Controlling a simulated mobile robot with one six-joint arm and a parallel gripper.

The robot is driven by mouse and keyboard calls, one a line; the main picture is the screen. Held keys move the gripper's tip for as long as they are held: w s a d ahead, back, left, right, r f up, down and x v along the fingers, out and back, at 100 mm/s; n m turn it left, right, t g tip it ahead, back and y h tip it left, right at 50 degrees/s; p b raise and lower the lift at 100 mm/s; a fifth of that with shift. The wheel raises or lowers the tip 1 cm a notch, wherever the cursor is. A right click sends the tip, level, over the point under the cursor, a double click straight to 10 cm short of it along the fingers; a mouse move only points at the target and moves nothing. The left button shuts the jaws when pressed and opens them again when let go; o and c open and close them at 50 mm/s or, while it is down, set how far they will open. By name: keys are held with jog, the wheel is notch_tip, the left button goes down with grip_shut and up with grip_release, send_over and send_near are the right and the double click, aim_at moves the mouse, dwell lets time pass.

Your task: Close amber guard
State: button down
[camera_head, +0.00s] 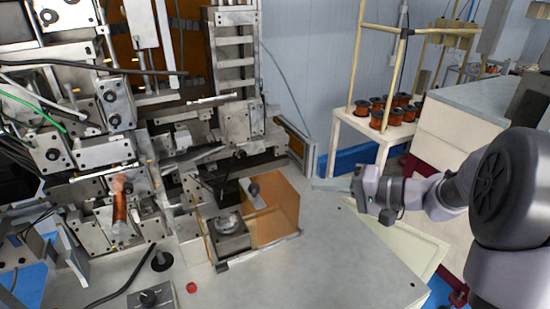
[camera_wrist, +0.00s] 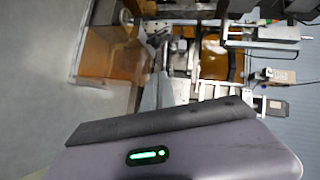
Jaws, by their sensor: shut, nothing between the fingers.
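The amber guard (camera_head: 278,213) is a see-through orange box-like cover on the machine table, at the middle of the head view. A dark round knob (camera_head: 253,190) on a pale plate shows at its panel. A metal block (camera_head: 229,238) stands at its left side, uncovered toward the camera. My gripper (camera_head: 318,185) is shut and empty, just right of the guard and apart from it in the picture. In the wrist view the guard (camera_wrist: 105,48) shows at upper left, and the grey gripper body fills the bottom. The exact gap between fingers and guard is unclear.
The coil winder frame (camera_head: 235,75) rises behind and left of the guard. A copper coil (camera_head: 119,208), a black control knob (camera_head: 148,298) and a red button (camera_head: 191,288) are at left. A rack with several spools (camera_head: 388,113) stands behind. The tabletop (camera_head: 330,260) front right is clear.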

jog(key=b, duration=0.1)
send_over(269, 201)
jog(key=w+d, duration=0.2)
jog(key=d, duration=0.2)
jog(key=f, duration=0.2)
jog(key=shift+s+d+f, duration=0.1)
jog(key=shift+s+f, duration=0.15)
jog(key=shift+f, duration=0.15)
jog(key=shift+s+a+f+b, duration=0.2)
jog(key=shift+a+b, duration=0.05)
jog(key=shift+a, duration=0.4)
jog(key=shift+s+a+f+b, duration=0.2)
jog(key=shift+a, duration=0.4)
jog(key=shift+s+a+f, duration=0.1)
jog(key=shift+s+a, duration=0.05)
jog(key=shift+a, duration=0.3)
jog(key=shift+s+a+f+b, duration=0.15)
jog(key=shift+a+b, duration=0.2)
jog(key=shift+b, duration=0.15)
jog(key=s+a+b, duration=0.5)
jog(key=a+b, duration=0.2)
jog(key=a, duration=0.4)
jog(key=shift+a+r, duration=0.2)
jog(key=shift+a, duration=0.05)
